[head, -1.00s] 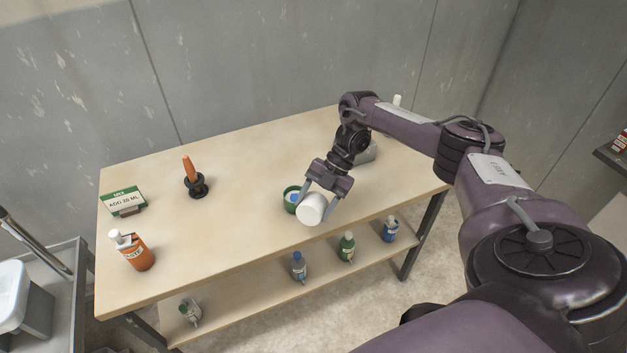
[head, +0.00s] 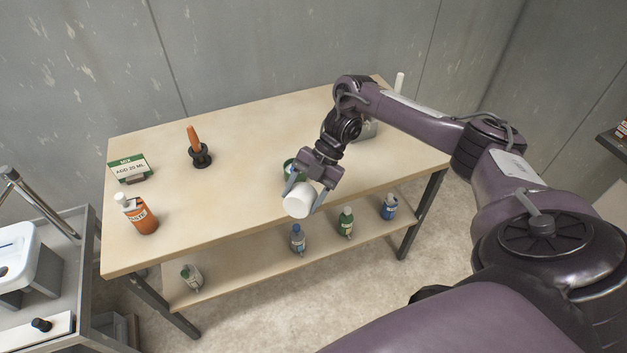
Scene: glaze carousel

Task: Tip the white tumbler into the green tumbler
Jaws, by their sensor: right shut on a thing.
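The white tumbler (head: 299,200) is between the fingers of my right gripper (head: 303,196), which is shut on it. The tumbler is tilted well over, near the front edge of the table. The green tumbler (head: 289,165) stands on the table just behind it. Only part of its rim and wall shows, because my right gripper and the white tumbler cover the rest. I cannot tell whether the two tumblers touch. My left gripper is not in view.
On the table (head: 235,150) are a green and white sign (head: 129,168), an orange-handled tool in a black stand (head: 198,148) and an orange bottle (head: 139,215). Several bottles stand on the lower shelf (head: 240,270). A grey cart (head: 75,275) is at left. The table's middle left is clear.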

